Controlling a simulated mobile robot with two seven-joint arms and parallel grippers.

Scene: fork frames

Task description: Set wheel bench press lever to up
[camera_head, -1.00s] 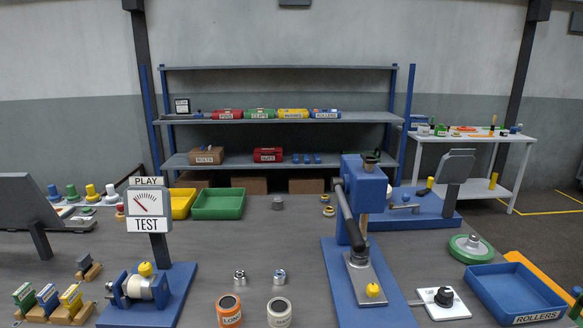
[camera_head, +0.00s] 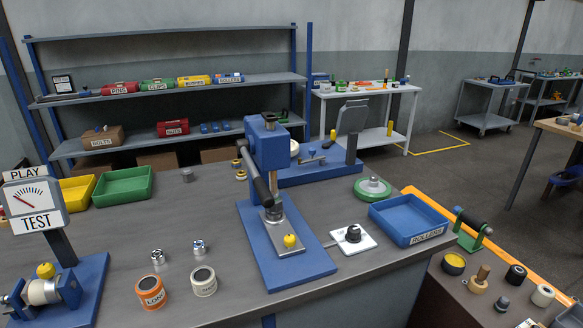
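The wheel bench press (camera_head: 268,150) is a blue press on a blue base plate (camera_head: 297,266) in the middle of the bench. Its dark lever (camera_head: 260,186) slants down from the left side of the press head, its lower end near the silver plate at the front. A yellow knob (camera_head: 290,240) sits on that silver plate. Neither of my grippers shows in the head view.
The grey bench (camera_head: 205,225) carries an orange-labelled roll (camera_head: 151,292), a white roll (camera_head: 203,281), a green wheel (camera_head: 372,189) and a blue ROLLERS tray (camera_head: 411,220). A test gauge (camera_head: 35,205) stands at left. A lower brown table (camera_head: 470,300) lies at right.

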